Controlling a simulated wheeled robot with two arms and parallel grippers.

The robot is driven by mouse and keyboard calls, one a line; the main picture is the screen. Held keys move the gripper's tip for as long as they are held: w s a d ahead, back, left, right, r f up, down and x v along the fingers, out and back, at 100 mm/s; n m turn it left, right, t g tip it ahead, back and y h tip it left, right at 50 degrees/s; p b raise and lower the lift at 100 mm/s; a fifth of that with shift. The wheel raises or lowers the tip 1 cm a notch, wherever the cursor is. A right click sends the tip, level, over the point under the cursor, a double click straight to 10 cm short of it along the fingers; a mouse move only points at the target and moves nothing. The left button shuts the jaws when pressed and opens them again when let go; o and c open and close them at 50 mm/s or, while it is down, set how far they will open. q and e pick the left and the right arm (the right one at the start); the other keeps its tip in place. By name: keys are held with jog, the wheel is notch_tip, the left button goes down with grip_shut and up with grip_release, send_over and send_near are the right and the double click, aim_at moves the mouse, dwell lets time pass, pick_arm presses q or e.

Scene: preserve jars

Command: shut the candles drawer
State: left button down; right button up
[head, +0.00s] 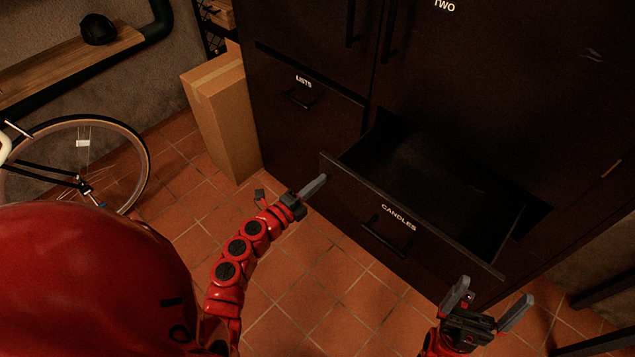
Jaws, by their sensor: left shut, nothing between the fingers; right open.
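The candles drawer (345,184) is a dark drawer at the bottom of the dark cabinet, with a white CANDLES label and a bar handle (384,236) on its front. It stands pulled out, and its inside looks empty, though it is dark. My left gripper (318,185) is shut and empty, close to the upper left end of the drawer front; I cannot tell if it touches. My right gripper (490,303) is open and empty, in front of the lower right end of the drawer front.
The LISTS drawer (285,115) to the left is closed. A cardboard box (225,115) stands beside the cabinet. A bicycle wheel (140,140) and a wooden bench (65,62) are at the left. The tiled floor (310,285) before the drawer is clear.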

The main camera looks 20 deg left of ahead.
aim_at(369, 140)
pick_arm(q)
jog(key=b+x, duration=0.5)
jog(key=x, duration=1.7)
jog(key=shift+b, duration=0.4)
jog(key=shift+s, duration=0.15)
